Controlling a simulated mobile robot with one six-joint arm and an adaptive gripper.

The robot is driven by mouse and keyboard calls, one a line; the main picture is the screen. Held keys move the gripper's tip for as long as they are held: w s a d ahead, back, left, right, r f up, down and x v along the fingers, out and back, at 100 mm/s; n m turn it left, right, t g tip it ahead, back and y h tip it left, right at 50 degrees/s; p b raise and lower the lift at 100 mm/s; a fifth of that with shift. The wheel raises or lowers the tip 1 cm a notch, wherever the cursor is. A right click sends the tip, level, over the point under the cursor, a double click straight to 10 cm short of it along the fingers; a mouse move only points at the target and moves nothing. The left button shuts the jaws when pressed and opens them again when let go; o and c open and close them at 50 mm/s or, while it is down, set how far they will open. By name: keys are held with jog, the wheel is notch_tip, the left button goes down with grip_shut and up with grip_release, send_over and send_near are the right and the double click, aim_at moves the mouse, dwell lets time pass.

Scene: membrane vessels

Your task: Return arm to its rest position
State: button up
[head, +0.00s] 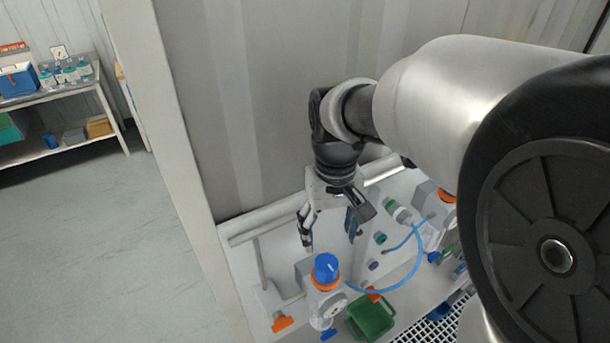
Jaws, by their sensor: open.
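My arm (430,95) reaches in from the right side of the head view and bends down at the wrist. My gripper (328,232) points down with its two dark fingers apart and nothing between them. A blue tube (412,268) curves from near this vessel toward a second grey device (432,208) on the right. The gripper appears apart from the vessel, though the exact gap is hard to tell.
A green bin (371,318) stands in front, beside a white perforated grate (425,330). An orange-knobbed fitting (281,321) is at the lower left. A wall panel (270,100) rises close behind the wrist. A shelf (70,140) with boxes and bottles stands far left, across open floor (100,230).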

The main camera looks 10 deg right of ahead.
jog(key=shift+r, duration=0.1)
jog(key=s+f+t+b, duration=0.4)
jog(key=s+f+b, duration=0.8)
jog(key=s+b, duration=0.3)
jog(key=shift+f+t+b, duration=0.25)
jog(key=shift+t+b, duration=0.15)
jog(key=shift+b, duration=0.35)
jog(key=shift+c, duration=0.2)
